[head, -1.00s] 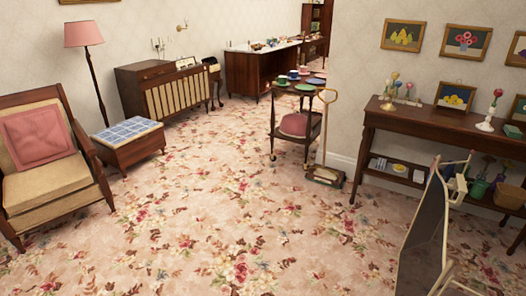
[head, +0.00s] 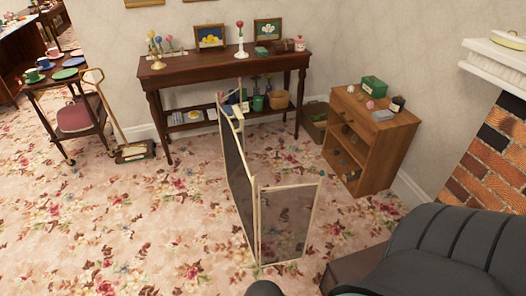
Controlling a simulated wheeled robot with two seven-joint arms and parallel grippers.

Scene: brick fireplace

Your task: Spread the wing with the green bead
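A folding screen with cream frames and dark mesh stands on the carpet in the middle of the head view. Its long main panel (head: 238,180) is seen at a steep angle. The near wing (head: 287,224) turns off to the right from the main panel's near edge. A small greenish bead (head: 322,173) shows at this wing's upper outer corner. The far wing (head: 231,115) is seen narrow at the far edge, and no bead colour can be made out on it. Neither of my grippers is in view.
A dark wooden console table (head: 225,60) stands behind the screen. A small wooden cabinet (head: 375,150) stands at right, near the brick fireplace (head: 500,140). A dark ribbed padded form (head: 455,250) fills the lower right. The carpet left of the screen is clear.

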